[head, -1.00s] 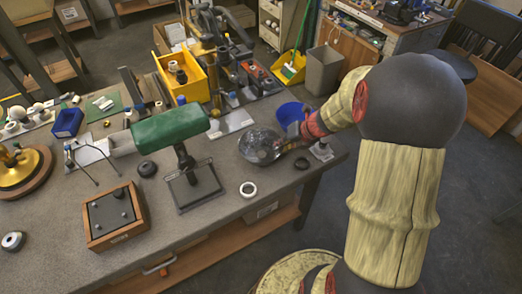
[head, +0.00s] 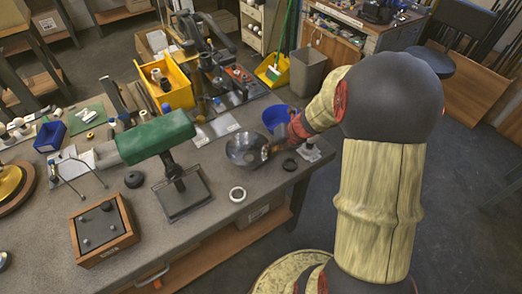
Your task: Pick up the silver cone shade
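The silver cone shade (head: 246,153) is near the right end of the grey workbench in the head view. Its wide round mouth shows, with a darker inside. I cannot tell whether it rests on the bench or is slightly raised. My gripper (head: 273,146) is at the right side of the shade, close to its rim. The fingers are small, dark and partly hidden by my arm, so I cannot see whether they are closed on the shade.
A blue bucket (head: 274,117) stands just behind my gripper. A green lamp (head: 157,136) stands left of the shade, and a yellow bin (head: 168,88) is behind.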

